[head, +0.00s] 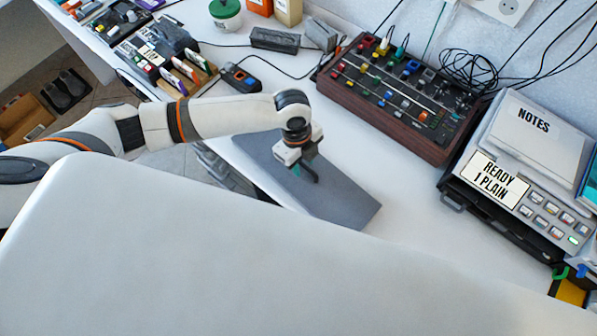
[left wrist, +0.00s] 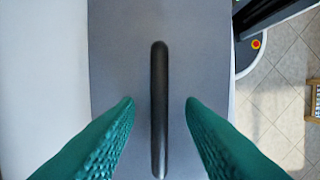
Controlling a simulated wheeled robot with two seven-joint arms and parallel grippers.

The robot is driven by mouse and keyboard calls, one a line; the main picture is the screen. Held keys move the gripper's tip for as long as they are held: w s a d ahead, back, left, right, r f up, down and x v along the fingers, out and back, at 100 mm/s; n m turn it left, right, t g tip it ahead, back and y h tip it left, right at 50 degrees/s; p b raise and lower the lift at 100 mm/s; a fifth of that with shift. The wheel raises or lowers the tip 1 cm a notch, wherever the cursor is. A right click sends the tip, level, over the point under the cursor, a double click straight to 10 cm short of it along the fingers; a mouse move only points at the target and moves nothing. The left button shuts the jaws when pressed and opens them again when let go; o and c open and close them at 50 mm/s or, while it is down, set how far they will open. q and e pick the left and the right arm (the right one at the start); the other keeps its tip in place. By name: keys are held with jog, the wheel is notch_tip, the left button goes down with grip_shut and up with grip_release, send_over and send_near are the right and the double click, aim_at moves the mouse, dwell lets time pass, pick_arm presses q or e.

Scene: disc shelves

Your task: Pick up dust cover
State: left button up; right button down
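The dust cover looks to be a flat grey panel (head: 345,200) lying on the white table near its edge. It fills the middle of the left wrist view (left wrist: 120,50). A long black bar handle (left wrist: 159,70) runs along its middle. My left gripper (head: 303,172) is over the panel. In the left wrist view its two green, ridged fingers (left wrist: 159,104) stand apart, one on each side of the handle, with a gap on both sides. In the head view the gripper partly hides the handle. My right gripper is not in view.
A wooden-sided mixer (head: 400,95) with cables stands behind the panel. A grey device with a "READY 1 PLAIN" label (head: 495,180) is at the right. White table right of the panel is clear.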

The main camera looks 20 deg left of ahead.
pick_arm(q)
grip_shut()
jog(key=shift+r, duration=0.1)
dwell(0.3)
